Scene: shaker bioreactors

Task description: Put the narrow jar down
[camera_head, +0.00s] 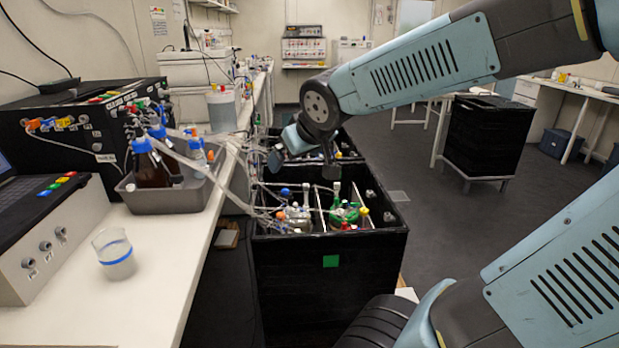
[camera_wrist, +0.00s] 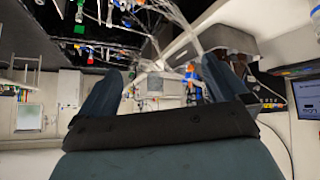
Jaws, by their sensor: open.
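A clear glass jar with a blue band (camera_head: 115,258) stands upright on the white bench in the head view, at the front left. A wider clear jar (camera_head: 222,110) stands farther back on the bench. I cannot tell for sure which is the narrow jar. My gripper (camera_wrist: 162,68) is open in the wrist view, its two fingers spread wide, and I see no jar held between them. In the head view the arm's end is above the black tubs, away from the banded jar, and its fingers are not clear.
A grey tray (camera_head: 180,198) with a brown bottle (camera_head: 152,165) stands behind the banded jar. A control box (camera_head: 50,240) is left of it. A black tub (camera_head: 330,285) with bottles and tubes stands right of the bench. The bench front (camera_head: 125,315) is clear.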

